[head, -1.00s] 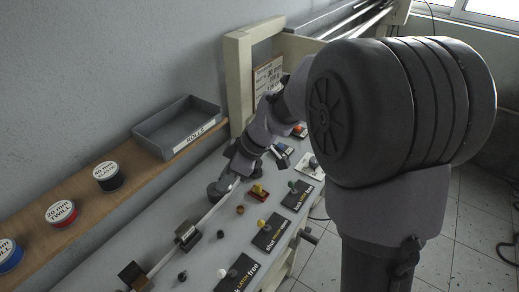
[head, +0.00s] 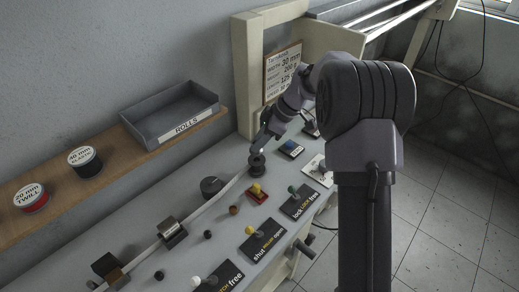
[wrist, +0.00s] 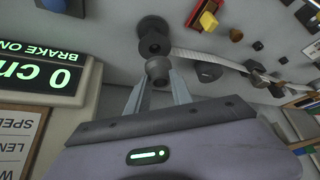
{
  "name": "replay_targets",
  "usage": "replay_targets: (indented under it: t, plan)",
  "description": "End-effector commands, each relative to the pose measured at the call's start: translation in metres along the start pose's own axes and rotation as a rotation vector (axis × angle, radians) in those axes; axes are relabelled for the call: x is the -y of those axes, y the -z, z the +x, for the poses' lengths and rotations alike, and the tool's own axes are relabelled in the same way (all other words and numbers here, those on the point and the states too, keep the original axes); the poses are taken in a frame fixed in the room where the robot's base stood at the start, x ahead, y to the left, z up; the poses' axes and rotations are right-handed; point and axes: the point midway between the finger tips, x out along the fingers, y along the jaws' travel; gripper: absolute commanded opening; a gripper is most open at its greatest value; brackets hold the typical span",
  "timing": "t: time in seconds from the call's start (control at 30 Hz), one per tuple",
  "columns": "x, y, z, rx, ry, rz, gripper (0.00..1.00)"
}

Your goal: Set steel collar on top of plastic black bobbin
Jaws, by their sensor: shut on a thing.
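A black flanged bobbin (head: 257,166) stands on the grey worktop at the far end of a pale tape; it also shows in the wrist view (wrist: 151,26). My gripper (head: 262,143) is above and just behind it in the head view. In the wrist view my gripper (wrist: 157,78) is shut on a small dark grey steel collar (wrist: 158,72). The collar shows just in front of the bobbin and overlaps its edge in the picture; I cannot tell whether they touch. In the head view the collar is too small to make out.
A dark round cylinder (head: 212,187), a yellow knob on a red block (head: 257,192) and labelled black plates (head: 263,236) are nearby. A lit display (wrist: 62,75) is left in the wrist view. A grey tray (head: 172,115) sits on the wooden shelf.

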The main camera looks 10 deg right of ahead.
Motion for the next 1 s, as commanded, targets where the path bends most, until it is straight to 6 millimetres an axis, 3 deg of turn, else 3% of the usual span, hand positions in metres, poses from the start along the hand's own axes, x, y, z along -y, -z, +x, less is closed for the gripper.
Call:
replay_targets:
  t: [0.2, 0.67, 0.7, 0.8, 1.0]
  plan:
    - [-0.001, -0.019, 0.031, 0.001, 0.002, 0.001, 0.00]
    - [-0.001, -0.021, 0.036, 0.000, 0.000, 0.000, 0.00]
    - [-0.001, -0.021, 0.036, 0.000, 0.001, 0.000, 0.31]
    - [-0.001, -0.021, 0.035, 0.000, 0.001, 0.000, 0.49]
    - [-0.001, -0.021, 0.035, 0.000, 0.001, 0.000, 0.49]
